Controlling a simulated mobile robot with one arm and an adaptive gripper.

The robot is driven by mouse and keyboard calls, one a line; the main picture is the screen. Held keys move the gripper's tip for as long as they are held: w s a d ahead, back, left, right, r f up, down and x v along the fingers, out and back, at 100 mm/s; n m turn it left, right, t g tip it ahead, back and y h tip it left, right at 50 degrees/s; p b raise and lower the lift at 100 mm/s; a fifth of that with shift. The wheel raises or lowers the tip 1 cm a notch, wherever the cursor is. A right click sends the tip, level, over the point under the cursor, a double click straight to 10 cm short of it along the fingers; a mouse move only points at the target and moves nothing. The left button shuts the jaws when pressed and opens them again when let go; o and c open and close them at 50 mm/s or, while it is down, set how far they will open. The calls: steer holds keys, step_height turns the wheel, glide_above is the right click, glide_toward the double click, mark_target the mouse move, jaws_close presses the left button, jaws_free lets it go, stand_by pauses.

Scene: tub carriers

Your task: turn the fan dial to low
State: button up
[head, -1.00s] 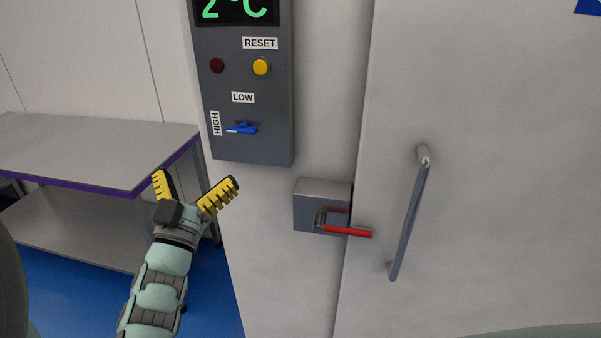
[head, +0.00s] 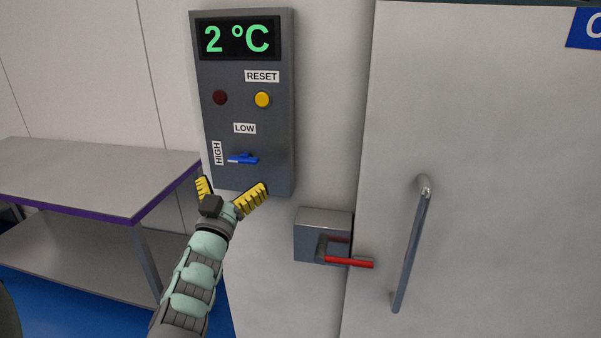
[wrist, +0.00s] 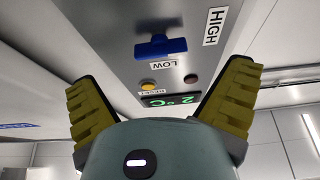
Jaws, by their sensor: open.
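The fan dial (head: 243,159) is a blue knob low on a grey control panel (head: 276,140). Its handle lies level, with the pointer end toward the HIGH label (head: 217,153) on its left. The LOW label (head: 244,128) is above it. My gripper (head: 234,188) is open and empty, its yellow-padded fingers spread just below the dial at the panel's lower edge. In the wrist view the blue dial (wrist: 160,47) shows beyond and between the open fingers, apart from them.
The panel also has a display (head: 238,38) reading 2 °C, a dark red lamp (head: 220,97) and a yellow reset button (head: 262,99). A latch box with a red lever (head: 348,262) and a door handle (head: 412,245) are at right. A metal table (head: 90,175) stands left.

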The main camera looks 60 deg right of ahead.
mark_target(243, 158)
steer(key=shift+p+x, duration=0.7)
steer(key=shift+x, duration=2.55)
steer(key=shift+r, duration=0.1)
steer(key=c, duration=1.1)
steer(key=shift+c, duration=0.2)
